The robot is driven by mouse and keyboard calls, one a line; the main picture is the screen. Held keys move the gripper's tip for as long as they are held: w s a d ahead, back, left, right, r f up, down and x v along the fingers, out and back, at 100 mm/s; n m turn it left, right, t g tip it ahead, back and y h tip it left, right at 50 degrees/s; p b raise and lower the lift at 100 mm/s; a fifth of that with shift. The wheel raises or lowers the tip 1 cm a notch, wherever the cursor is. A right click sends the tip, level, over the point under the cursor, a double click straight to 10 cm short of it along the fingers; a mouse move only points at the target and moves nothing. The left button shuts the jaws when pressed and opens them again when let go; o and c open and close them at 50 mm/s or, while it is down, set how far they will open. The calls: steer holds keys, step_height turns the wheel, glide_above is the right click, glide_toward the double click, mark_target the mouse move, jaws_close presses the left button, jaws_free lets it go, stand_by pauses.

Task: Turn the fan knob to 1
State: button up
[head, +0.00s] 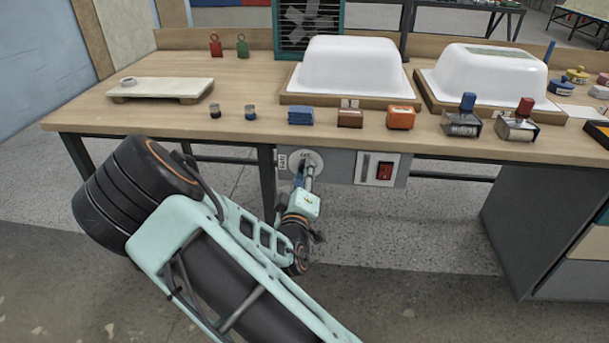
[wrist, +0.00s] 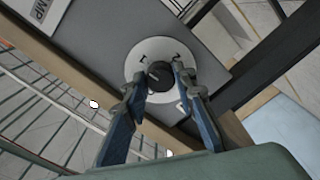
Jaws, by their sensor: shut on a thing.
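The fan knob (wrist: 159,75) is a small dark round knob at the middle of a white dial plate (wrist: 152,54) in the wrist view. In the head view the dial plate (head: 305,155) is on the grey panel under the bench's front edge. My gripper (wrist: 160,78) has its two fingers on either side of the knob and is shut on it. In the head view my gripper (head: 306,180) reaches up to the dial and hides most of the knob. The dial's numbers are too small to read. The fan (head: 308,25) stands behind the bench.
A red rocker switch (head: 385,171) sits to the right on the same panel. The wooden bench top (head: 250,80) overhangs just above. It holds white tub shells (head: 350,65), small coloured blocks (head: 401,117) and stamps. Open floor lies below the panel.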

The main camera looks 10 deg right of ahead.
steer(key=shift+m, duration=0.6)
steer(key=o, duration=1.2)
steer(key=shift+c, duration=0.2)
steer(key=shift+s, duration=0.1)
steer(key=v, duration=0.7)
steer(key=shift+s, duration=0.15)
steer(key=shift+a+r, duration=0.1)
